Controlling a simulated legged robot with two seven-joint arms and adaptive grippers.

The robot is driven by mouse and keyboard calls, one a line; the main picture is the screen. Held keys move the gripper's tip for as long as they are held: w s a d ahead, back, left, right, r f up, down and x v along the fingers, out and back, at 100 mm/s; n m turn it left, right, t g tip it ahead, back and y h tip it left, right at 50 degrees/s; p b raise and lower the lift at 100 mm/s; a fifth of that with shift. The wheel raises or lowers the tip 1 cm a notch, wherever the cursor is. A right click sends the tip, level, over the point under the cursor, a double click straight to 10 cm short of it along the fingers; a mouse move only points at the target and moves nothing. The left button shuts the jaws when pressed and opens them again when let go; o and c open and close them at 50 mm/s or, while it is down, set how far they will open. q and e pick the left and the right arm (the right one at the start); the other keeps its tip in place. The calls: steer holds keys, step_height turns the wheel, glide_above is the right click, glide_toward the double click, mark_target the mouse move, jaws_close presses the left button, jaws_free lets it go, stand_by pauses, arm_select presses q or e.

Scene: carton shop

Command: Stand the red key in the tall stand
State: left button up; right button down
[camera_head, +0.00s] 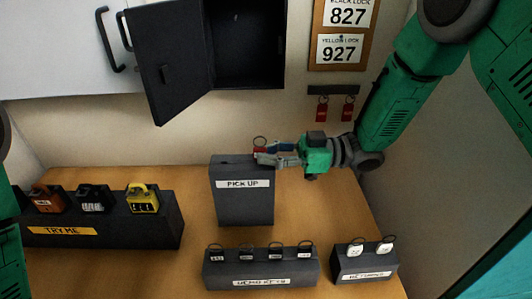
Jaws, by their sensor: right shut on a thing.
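The tall stand (241,203) is a dark upright block labelled "PICK UP" in the middle of the table. My right gripper (265,155) reaches in from the right, just over the stand's top right edge. It is shut on the red key (259,149), whose ring shows above the fingertips. The fingers hide most of the key, and I cannot tell whether its lower end is in the stand or above it. My left gripper is out of view; only parts of my left arm show at the left edge.
A "TRY ME" block (110,232) with three padlocks stands at left. A low block (262,272) with several ringed keys and another (366,268) with two white keys stand in front. Red tags (321,110) hang on the wall. A dark cabinet (249,45) stands open behind.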

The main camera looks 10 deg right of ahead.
steer(key=shift+f, duration=0.1)
steer(key=c, duration=1.6)
jaws_free()
steer(key=shift+d, duration=0.15)
steer(key=s+d, duration=0.1)
steer(key=d, duration=0.6)
steer(key=shift+s+d, duration=0.15)
steer(key=shift+d, duration=0.25)
steer(key=shift+f, duration=0.1)
